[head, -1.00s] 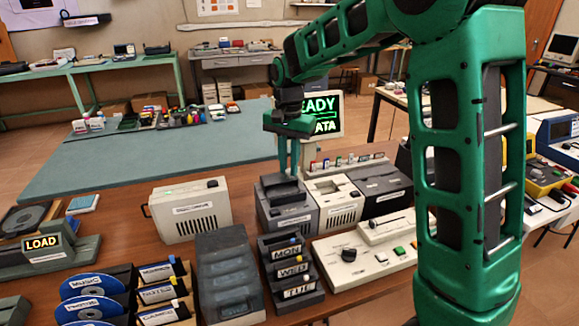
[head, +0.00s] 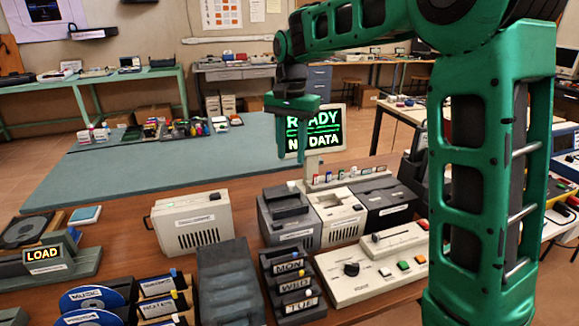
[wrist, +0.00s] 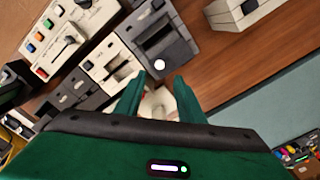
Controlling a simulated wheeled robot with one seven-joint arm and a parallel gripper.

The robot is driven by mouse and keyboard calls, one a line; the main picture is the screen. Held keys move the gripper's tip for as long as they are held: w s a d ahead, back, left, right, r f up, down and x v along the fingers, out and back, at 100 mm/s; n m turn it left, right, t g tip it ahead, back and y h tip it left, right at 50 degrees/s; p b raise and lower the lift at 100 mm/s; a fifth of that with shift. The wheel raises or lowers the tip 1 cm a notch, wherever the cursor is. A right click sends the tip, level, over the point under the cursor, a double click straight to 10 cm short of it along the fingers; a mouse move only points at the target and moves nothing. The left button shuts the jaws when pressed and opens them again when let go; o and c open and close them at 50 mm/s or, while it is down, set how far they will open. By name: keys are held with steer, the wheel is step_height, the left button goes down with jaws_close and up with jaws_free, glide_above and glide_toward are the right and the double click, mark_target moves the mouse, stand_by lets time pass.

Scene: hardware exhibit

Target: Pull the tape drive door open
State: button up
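I cannot make out which unit carries the tape drive door. The candidates are a dark grey unit (head: 288,215), a cream slotted unit (head: 340,213) and a darker unit (head: 387,203), side by side on the wooden table. The dark grey unit (wrist: 160,30) and the cream unit (wrist: 112,62) also show in the wrist view. Their labels are unreadable. My gripper (head: 293,158) hangs above and behind the dark grey unit, in front of the monitor. In the wrist view my gripper (wrist: 158,88) has its fingers apart, with nothing held between them.
A cream box (head: 190,222) with a side handle stands left. A control panel (head: 375,265) with buttons sits right front. A sloped grey rack (head: 230,280) and a labelled rack (head: 292,285) stand in front. The monitor (head: 315,130) reads "READY NO DATA". The teal mat (head: 150,165) is mostly clear.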

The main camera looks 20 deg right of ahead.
steer(key=shift+r, duration=1.1)
steer(key=s+d+f+n, duration=0.1)
steer(key=s+d+f, duration=0.1)
steer(key=s+d, duration=0.65)
steer(key=s+d+f, duration=0.2)
steer(key=s+d, duration=0.4)
steer(key=s, duration=0.5)
steer(key=s+d+f, duration=0.1)
steer(key=s+f, duration=0.2)
steer(key=s, duration=0.5)
steer(key=s+d+f+n, duration=0.1)
steer(key=s+f, duration=0.3)
steer(key=s, duration=0.5)
steer(key=shift+d+n, duration=0.3)
steer(key=shift+d, duration=0.25)
steer(key=shift+f, duration=0.1)
